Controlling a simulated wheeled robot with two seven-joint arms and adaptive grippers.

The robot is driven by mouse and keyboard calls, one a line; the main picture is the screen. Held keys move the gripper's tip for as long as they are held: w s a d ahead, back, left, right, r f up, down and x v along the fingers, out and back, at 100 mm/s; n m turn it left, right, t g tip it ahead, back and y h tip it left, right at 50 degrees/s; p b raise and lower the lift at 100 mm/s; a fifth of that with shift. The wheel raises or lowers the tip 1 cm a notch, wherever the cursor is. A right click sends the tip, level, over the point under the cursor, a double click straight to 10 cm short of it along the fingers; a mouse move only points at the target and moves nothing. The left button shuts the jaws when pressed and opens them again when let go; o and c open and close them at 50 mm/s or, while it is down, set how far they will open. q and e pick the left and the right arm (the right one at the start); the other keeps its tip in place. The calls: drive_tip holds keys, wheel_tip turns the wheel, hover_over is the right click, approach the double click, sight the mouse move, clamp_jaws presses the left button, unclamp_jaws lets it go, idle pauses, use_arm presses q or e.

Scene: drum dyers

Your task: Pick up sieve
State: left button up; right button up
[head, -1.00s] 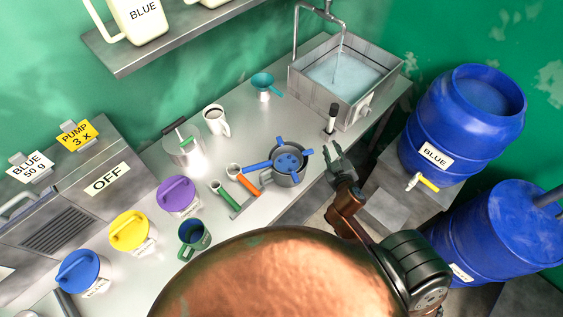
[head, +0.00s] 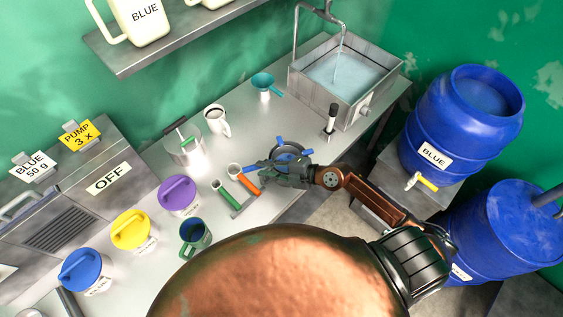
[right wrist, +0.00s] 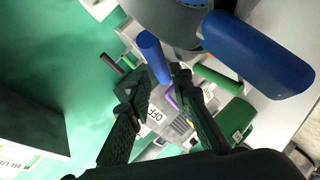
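Another thick blue arm (right wrist: 255,52) is close to the camera. My left gripper is not in view.
An orange-handled tool (head: 246,184) and a green-handled one (head: 230,199) lie just left of the gripper. A black-topped pen-like tool (head: 330,120), a teal funnel (head: 263,81) and a sink (head: 345,78) stand beyond.

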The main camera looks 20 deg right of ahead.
sight(255, 168)
drive_tip(key=x, duration=0.5)
drive_tip(key=shift+a+f, duration=0.1)
drive_tip(key=shift+a, duration=0.3)
drive_tip(key=shift+c, duration=0.7)
clamp_jaws()
